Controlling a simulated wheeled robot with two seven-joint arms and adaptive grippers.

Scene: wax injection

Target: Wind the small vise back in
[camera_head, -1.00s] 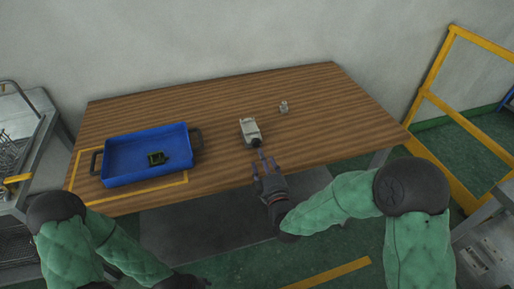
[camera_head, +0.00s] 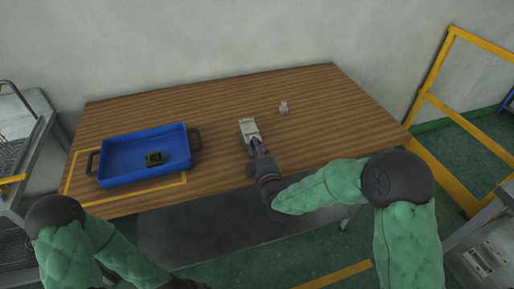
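The small vise (camera_head: 249,126) is a light grey block on the wooden table, right of the blue tray. My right gripper (camera_head: 257,146) reaches in from the front, with its fingers at the near end of the vise. The vise's dark near end, where a handle would be, is hidden by the fingers. Whether the fingers are closed on it is too small to tell. My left arm is at the lower left, and its gripper is not clearly visible.
A blue tray (camera_head: 118,179) with black handles holds a small dark green part (camera_head: 155,158). A small grey piece (camera_head: 283,108) stands right of the vise. The wooden table (camera_head: 330,120) is bare on the right. A yellow rail (camera_head: 429,97) stands at the right.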

